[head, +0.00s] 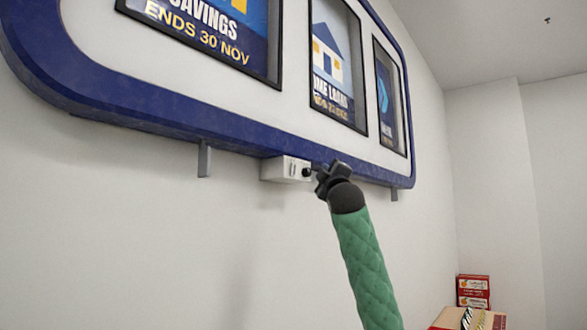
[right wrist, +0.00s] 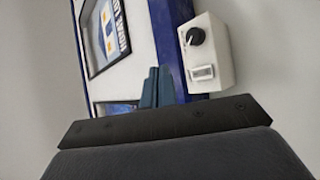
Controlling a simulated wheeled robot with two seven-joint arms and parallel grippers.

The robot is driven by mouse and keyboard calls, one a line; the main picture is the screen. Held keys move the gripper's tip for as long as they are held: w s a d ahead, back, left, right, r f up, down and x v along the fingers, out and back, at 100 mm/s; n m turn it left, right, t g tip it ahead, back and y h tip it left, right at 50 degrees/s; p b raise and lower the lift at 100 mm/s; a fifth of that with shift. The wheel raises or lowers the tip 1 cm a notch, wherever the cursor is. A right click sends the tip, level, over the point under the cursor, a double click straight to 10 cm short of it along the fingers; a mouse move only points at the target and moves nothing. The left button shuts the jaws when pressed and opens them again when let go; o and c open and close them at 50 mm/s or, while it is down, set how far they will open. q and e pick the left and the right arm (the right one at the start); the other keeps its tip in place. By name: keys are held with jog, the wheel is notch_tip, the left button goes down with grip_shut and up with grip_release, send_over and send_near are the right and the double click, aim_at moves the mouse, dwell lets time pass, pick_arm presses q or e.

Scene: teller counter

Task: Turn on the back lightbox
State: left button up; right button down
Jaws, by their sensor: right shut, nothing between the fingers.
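The back lightbox (head: 250,137) is a long white panel with a blue rounded frame and several posters, fixed high on the wall. A small white switch box (head: 280,169) hangs under its lower edge, with a dark round knob on its right end. In the right wrist view the switch box (right wrist: 207,55) shows a black knob (right wrist: 195,36) and a pale rocker switch (right wrist: 203,73). My right gripper (head: 318,175) is shut and empty, right beside the knob end in the head view; I cannot tell whether it touches. Its fingertips (right wrist: 156,88) show left of the box in the wrist view. My left gripper is out of view.
Metal brackets (head: 204,159) stick down under the lightbox frame. Red and brown cardboard boxes (head: 473,291) are stacked at the lower right. The wall (head: 130,230) below the lightbox is bare on the left.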

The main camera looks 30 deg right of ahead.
aim_at(294, 170)
jog(key=w+a+r+p, duration=0.1)
jog(key=w+a+p, duration=0.1)
jog(key=w, duration=0.5)
jog(key=shift+w+a+r, duration=0.25)
jog(key=shift+a+r, duration=0.05)
jog(key=shift+a, duration=0.3)
dwell(0.7)
jog(key=shift+w, duration=0.1)
dwell(1.2)
jog(key=shift+w+a+r, duration=0.1)
jog(key=shift+w+a, duration=0.05)
jog(key=shift+w, duration=0.15)
jog(key=shift+w+a, duration=0.1)
jog(key=shift+w, duration=0.2)
dwell(0.9)
jog(key=shift+s, duration=0.15)
jog(key=shift+s+d, duration=0.3)
jog(key=shift+s, duration=0.35)
